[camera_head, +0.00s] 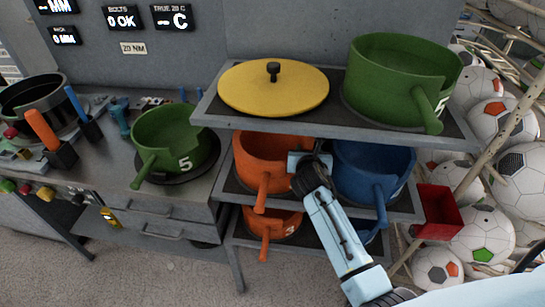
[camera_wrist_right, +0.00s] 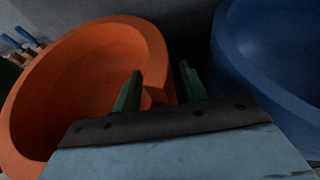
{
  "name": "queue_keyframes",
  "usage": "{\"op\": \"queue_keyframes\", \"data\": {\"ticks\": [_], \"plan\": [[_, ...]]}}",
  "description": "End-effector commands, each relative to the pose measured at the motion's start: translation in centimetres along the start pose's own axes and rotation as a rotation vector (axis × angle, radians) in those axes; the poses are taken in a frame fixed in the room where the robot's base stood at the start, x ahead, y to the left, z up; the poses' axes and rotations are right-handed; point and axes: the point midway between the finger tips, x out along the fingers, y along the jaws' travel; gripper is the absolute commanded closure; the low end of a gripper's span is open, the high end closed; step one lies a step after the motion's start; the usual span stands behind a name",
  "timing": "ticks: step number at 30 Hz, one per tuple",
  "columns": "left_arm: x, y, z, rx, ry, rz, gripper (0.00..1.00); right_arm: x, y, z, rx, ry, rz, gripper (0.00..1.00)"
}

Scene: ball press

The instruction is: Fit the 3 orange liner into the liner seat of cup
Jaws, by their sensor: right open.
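An orange liner (camera_head: 262,155) stands on the middle shelf, with its handle pointing to the front. Another orange liner (camera_head: 275,222) is partly hidden on the bottom shelf. My right gripper (camera_head: 308,162) is at the right side of the middle-shelf liner. In the right wrist view, the open fingers (camera_wrist_right: 160,80) are on either side of this orange liner's (camera_wrist_right: 80,75) near wall, apart from each other. A dark round open vessel (camera_head: 58,98), possibly the cup, stands at the far left. My left gripper is not in view.
A blue liner (camera_head: 372,170) stands close to the right of my gripper and in the wrist view (camera_wrist_right: 275,50). The top shelf (camera_head: 330,118) holds a yellow lid (camera_head: 270,95) and a green liner (camera_head: 395,90). Another green liner (camera_head: 170,135) is on the bench.

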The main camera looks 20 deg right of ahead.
Motion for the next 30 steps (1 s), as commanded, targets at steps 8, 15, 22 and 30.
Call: {"op": "queue_keyframes", "data": {"ticks": [8, 15, 22, 30], "plan": [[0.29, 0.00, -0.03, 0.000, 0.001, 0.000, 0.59, 1.50, 0.03, -0.08, -0.001, 0.001, 0.001, 0.57], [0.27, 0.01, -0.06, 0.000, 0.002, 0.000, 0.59, 1.46, 0.01, -0.07, -0.001, 0.001, 0.001, 0.72], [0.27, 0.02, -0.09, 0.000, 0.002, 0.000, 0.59, 1.45, 0.01, -0.07, -0.001, 0.001, 0.001, 1.00], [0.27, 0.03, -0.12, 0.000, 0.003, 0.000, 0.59, 1.44, 0.01, -0.07, -0.001, 0.001, 0.001, 1.00]]}}
